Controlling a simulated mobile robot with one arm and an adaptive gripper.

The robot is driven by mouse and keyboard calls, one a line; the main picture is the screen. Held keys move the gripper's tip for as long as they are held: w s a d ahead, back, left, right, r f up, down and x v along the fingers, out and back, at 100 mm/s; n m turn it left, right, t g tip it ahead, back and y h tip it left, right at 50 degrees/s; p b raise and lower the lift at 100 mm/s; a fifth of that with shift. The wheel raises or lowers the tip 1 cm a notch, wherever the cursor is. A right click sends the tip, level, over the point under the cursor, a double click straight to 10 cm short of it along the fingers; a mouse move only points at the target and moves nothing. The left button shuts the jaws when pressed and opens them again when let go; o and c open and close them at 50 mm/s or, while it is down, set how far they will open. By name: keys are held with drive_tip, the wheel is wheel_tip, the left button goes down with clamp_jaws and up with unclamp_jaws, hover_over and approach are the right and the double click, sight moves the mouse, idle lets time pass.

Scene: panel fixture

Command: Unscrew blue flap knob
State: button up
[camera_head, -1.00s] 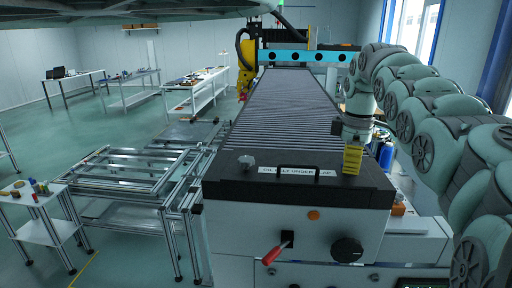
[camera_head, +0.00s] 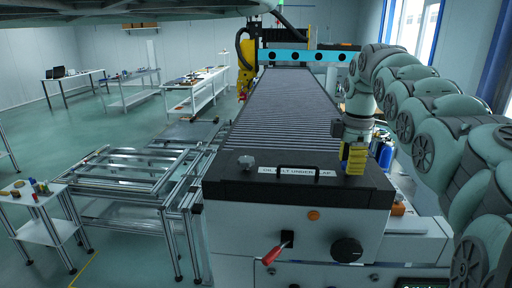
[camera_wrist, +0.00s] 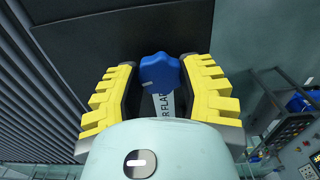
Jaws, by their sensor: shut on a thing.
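The blue flap knob (camera_wrist: 160,73) is a lobed knob seen between the yellow fingers in the wrist view. My gripper (camera_wrist: 159,68) is shut on it, one finger on each side. In the head view my gripper (camera_head: 354,160) points down at the right end of the black flap (camera_head: 225,185); there the blue knob is hidden by the fingers. The flap lies flat.
A long ribbed bed (camera_head: 285,105) stretches away behind the flap. The front panel has a red lever (camera_head: 273,253), an orange button (camera_head: 314,215) and a black dial (camera_head: 347,250). A blue container (camera_head: 386,155) stands at the right. Metal frames (camera_head: 140,170) stand at the left.

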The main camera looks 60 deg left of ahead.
drive_tip(key=o, duration=1.2)
